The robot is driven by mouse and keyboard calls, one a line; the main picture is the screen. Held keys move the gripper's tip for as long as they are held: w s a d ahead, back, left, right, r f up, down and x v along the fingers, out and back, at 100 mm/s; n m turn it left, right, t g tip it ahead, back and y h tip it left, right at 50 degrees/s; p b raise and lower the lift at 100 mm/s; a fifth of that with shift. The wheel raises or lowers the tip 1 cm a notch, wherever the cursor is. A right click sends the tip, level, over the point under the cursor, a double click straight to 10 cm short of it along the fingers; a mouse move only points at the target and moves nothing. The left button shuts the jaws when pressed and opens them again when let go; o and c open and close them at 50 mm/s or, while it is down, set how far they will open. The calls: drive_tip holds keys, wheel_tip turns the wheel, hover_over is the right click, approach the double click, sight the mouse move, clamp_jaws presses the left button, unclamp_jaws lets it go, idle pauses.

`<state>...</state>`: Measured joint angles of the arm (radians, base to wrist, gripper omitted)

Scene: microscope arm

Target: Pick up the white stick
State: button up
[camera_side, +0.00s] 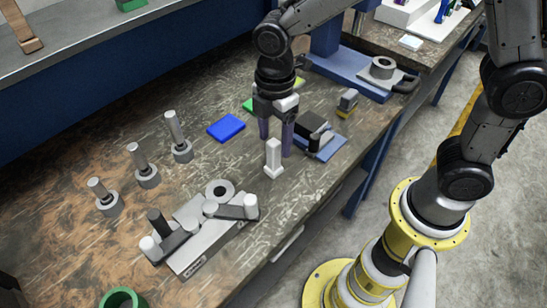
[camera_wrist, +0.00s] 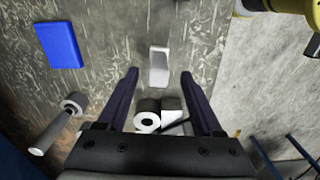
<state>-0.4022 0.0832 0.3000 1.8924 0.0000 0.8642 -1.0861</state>
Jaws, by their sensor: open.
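The white stick (camera_side: 273,157) stands upright on a small white base on the worn workbench. In the wrist view, the white stick (camera_wrist: 159,66) shows as a pale upright block, centred between the fingertips and slightly beyond them. My gripper (camera_side: 275,146) points down with its two dark purple fingers spread. In the side view the fingers are close to the stick, one on each side in the picture and seemingly behind it. In the wrist view, my gripper (camera_wrist: 159,74) is open with nothing between its fingers. I cannot tell the exact height of the fingertips over the stick.
A blue block (camera_side: 226,128) lies left of my gripper, and a black item on a blue plate (camera_side: 322,143) is close on the right. Several grey posts (camera_side: 141,165) stand at left. A grey metal fixture (camera_side: 202,230) lies in front.

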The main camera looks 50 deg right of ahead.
sight(274, 153)
wheel_tip(274, 153, down, 5)
drive_tip(key=shift+w+a, duration=0.1)
clamp_jaws()
idle(0.4)
